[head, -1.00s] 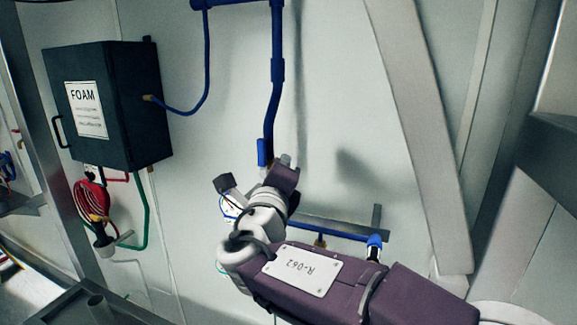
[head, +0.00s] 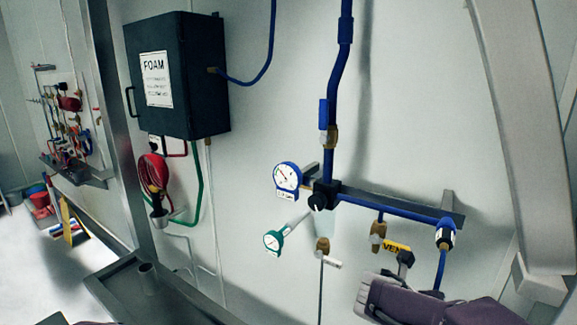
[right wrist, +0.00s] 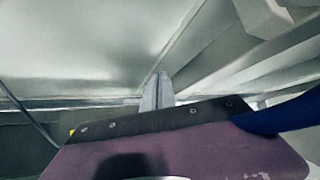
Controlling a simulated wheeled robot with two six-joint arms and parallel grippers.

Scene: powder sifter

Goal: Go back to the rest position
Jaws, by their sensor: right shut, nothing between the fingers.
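My right arm (head: 430,298) shows at the lower right of the head view, in front of the wall. A dark purple part of my arm fills the bottom of that view. My left gripper is not in view.
Blue pipework (head: 400,209) with a blue gauge (head: 287,177), a green gauge (head: 273,241) and a yellow VENT tag (head: 397,247) is close to my right arm. A dark FOAM box (head: 180,75) hangs left. A metal tray (head: 120,285) lies lower left.

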